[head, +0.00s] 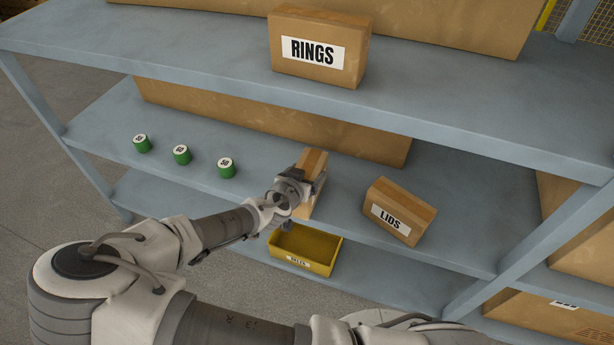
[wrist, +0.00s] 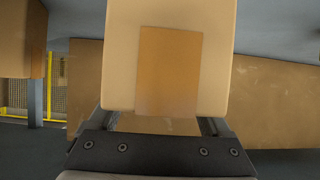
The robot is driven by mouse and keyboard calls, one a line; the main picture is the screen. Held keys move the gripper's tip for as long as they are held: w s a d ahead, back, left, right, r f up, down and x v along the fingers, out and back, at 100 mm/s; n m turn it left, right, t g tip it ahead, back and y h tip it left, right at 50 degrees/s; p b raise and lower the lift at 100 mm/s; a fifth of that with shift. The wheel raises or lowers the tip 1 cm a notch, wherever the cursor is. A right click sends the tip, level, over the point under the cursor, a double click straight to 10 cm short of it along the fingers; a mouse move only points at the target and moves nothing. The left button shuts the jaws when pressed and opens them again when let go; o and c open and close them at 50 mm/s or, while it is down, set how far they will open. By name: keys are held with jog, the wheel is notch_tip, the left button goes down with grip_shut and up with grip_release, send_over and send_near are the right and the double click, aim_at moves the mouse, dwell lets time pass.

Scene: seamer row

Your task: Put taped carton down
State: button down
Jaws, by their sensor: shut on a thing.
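The taped carton (head: 314,163) is a small tan box with a darker tape strip, over the middle shelf (head: 347,208) in the head view. My gripper (head: 297,186) is shut on it and partly hides it. The carton fills the upper middle of the wrist view (wrist: 210,60), with its tape patch facing the camera. Its underside is hidden in the head view, so I cannot tell whether it touches the shelf.
A LIDS carton (head: 399,211) stands to the right on the same shelf. Several green cans, including one nearby (head: 226,168), stand to the left. A long box (head: 270,118) lies behind. A yellow bin (head: 305,249) sits below. A RINGS carton (head: 318,46) is on the upper shelf (head: 190,50).

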jog(key=shift+f, duration=0.25)
jog(key=shift+f, duration=0.15)
grip_release()
